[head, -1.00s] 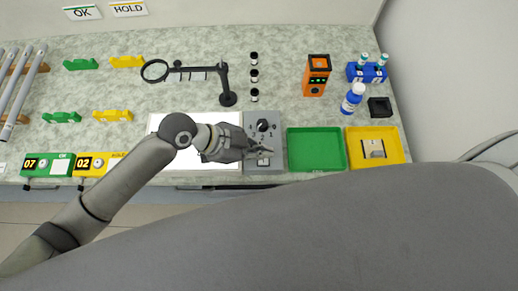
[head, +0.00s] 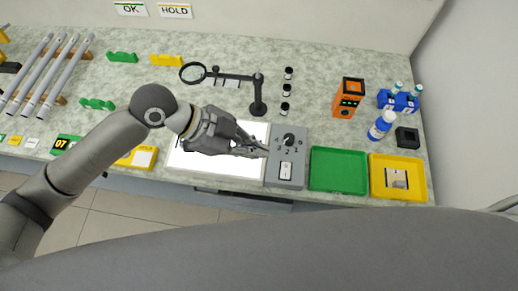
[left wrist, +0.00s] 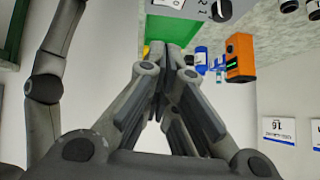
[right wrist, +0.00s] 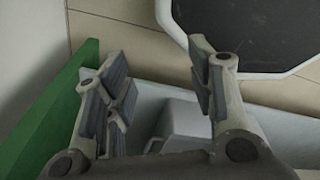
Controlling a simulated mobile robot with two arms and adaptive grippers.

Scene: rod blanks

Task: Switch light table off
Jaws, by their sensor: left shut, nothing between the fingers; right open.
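The light table (head: 215,172) is a bright white panel at the bench's front edge in the head view. A grey control box (head: 273,172) adjoins its right side, with a dark dial knob (head: 289,139) above a white rocker switch (head: 286,170). My left gripper (head: 263,151) is shut and empty, its tips at the box's left edge, up and left of the switch; contact cannot be told. In the left wrist view its closed fingers (left wrist: 166,50) show with part of the box (left wrist: 200,8) above. My right gripper (right wrist: 160,85) is open and empty in the right wrist view.
A green tray (head: 338,187) and a yellow tray (head: 420,195) lie right of the box. A magnifier stand (head: 258,96) and small dark-capped vials (head: 286,90) stand behind. An orange device (head: 348,98) and a blue bottle (head: 382,126) stand at the back right.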

